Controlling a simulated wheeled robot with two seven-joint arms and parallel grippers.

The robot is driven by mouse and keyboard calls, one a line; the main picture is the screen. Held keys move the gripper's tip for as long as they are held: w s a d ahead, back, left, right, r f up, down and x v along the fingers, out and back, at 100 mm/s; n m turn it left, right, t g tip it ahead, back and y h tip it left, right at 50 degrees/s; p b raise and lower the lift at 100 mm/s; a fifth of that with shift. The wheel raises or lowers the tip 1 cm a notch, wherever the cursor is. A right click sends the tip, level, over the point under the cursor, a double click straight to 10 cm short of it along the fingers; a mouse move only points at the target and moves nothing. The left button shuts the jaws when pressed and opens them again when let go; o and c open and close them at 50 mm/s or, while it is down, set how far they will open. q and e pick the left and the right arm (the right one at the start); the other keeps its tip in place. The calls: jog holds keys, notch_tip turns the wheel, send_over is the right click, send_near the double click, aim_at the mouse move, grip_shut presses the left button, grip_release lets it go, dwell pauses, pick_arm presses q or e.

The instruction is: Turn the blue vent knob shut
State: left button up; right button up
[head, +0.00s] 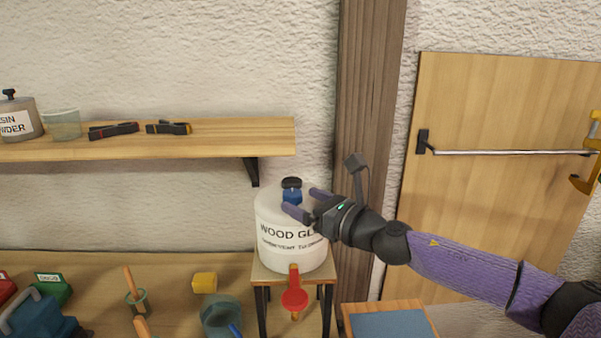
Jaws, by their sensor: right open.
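The blue vent knob (291,185) sits on top of a white wood glue jug (273,220). The jug stands on a small wooden stand (322,270) and has a red tap (294,298) at its lower front. My right gripper (302,202) reaches in from the right in front of the jug's top. Its fingers are apart, beside and just below the knob in the picture. I cannot tell whether they touch it. The gripper hides part of the jug's right side and label. My left gripper is not in the view.
A wall shelf (220,137) at the left holds clamps (168,128), a clear cup (62,124) and a grey pot (20,118). A bench (90,268) below is cluttered. A wooden post (368,80) rises behind my right gripper. A wooden panel with a bar (510,152) is at right.

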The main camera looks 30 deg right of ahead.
jog(key=shift+x, duration=0.95)
jog(key=shift+f, duration=0.1)
